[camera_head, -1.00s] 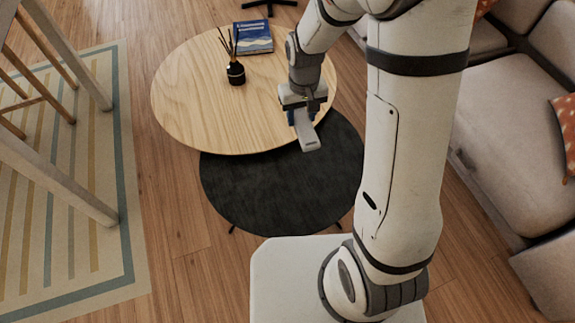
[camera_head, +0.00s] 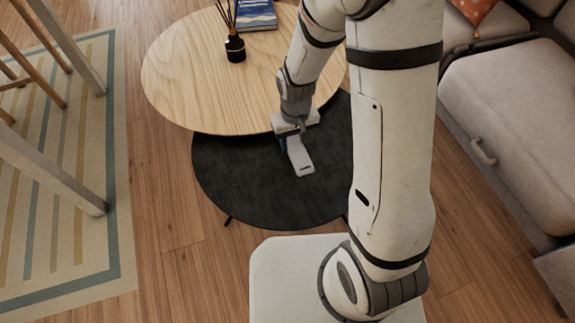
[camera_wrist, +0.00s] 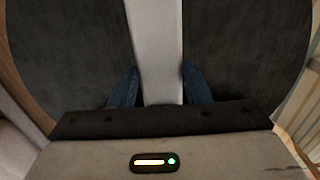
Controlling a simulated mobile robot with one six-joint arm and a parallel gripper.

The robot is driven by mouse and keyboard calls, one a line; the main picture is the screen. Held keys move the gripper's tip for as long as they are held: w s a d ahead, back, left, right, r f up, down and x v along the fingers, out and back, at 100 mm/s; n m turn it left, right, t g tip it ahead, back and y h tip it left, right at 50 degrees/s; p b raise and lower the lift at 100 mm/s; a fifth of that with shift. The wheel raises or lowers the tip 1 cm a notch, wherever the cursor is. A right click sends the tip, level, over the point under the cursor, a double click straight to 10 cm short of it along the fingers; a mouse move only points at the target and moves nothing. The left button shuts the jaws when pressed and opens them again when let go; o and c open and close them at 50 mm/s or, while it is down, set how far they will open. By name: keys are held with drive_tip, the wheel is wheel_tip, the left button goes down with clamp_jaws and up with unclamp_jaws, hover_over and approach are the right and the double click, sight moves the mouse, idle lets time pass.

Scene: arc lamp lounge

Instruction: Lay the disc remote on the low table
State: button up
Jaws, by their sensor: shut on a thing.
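The disc remote (camera_head: 300,158) is a flat pale grey bar in the head view, over the black round table (camera_head: 235,175). My gripper (camera_head: 288,139) is shut on its rear end, just past the near edge of the wooden round table. In the wrist view the remote (camera_wrist: 155,50) runs up from between the two blue fingers (camera_wrist: 157,88), with the black tabletop (camera_wrist: 70,50) behind it. I cannot tell whether the remote touches the black top. Part of the black table is hidden under the wooden top and behind my arm.
The wooden round table (camera_head: 195,85) partly overlaps the black one and bears a dark reed diffuser (camera_head: 235,48) and a blue book (camera_head: 257,14). A grey sofa (camera_head: 510,120) stands at right. A wooden chair (camera_head: 55,165) and striped rug (camera_head: 75,190) are at left.

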wheel_tip(320, 180, down, 9)
drive_tip(key=b, duration=0.3)
drive_tip(key=shift+f, duration=0.1)
drive_tip(key=o, duration=1.1)
drive_tip(key=shift+b, duration=0.3)
drive_tip(key=shift+c, duration=0.2)
